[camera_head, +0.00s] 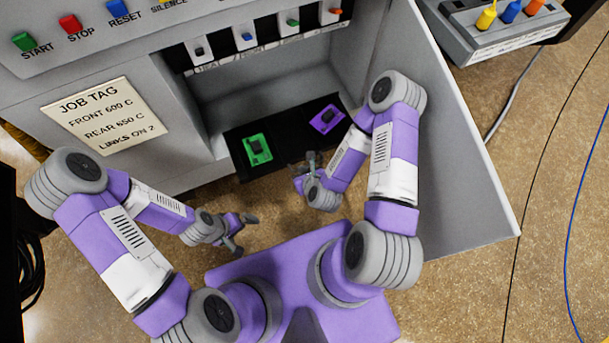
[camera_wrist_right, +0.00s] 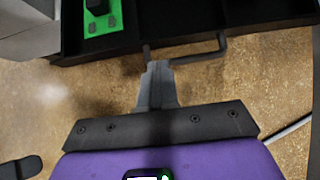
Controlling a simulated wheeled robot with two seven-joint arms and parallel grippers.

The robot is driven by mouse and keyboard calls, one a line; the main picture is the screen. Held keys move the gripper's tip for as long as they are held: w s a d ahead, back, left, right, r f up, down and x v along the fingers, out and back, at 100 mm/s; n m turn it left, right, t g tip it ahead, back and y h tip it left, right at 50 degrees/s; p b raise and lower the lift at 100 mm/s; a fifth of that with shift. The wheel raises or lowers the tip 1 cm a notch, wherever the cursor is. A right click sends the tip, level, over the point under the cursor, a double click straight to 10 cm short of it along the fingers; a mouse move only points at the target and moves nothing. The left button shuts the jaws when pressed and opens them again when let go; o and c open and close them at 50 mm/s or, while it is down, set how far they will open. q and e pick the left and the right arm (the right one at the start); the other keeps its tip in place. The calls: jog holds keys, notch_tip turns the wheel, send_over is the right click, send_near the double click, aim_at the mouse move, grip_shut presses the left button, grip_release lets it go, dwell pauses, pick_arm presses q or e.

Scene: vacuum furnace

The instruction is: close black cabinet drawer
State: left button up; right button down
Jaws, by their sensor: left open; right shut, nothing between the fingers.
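The black drawer (camera_head: 286,152) stands pulled out of the grey cabinet, low in its opening. A green piece (camera_head: 257,150) and a purple piece (camera_head: 326,118) lie in it. My right gripper (camera_head: 310,162) is shut and empty at the drawer's front. In the right wrist view, its closed fingertips (camera_wrist_right: 157,68) overlap the left part of the drawer's handle (camera_wrist_right: 200,59); I cannot tell whether they touch. The drawer (camera_wrist_right: 175,20) also shows there. My left gripper (camera_head: 248,232) is open and empty, low and left, apart from the drawer.
The open cabinet door (camera_head: 462,175) stands right of my right arm. A row of coloured switches (camera_head: 245,40) is above the opening. A job tag (camera_head: 103,115) is on the front panel at left. Cables lie on the brown floor at right.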

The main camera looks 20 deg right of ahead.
aim_at(295, 161)
jog(key=b+x, duration=0.1)
jog(key=x, duration=0.5)
jog(key=shift+w+f+b, duration=0.15)
jog(key=shift+w+b, duration=0.05)
jog(key=shift+b, duration=0.15)
pick_arm(q)
notch_tip(295, 161, down, 2)
jog(key=shift+f, duration=0.1)
pick_arm(e)
jog(key=shift+w, duration=0.1)
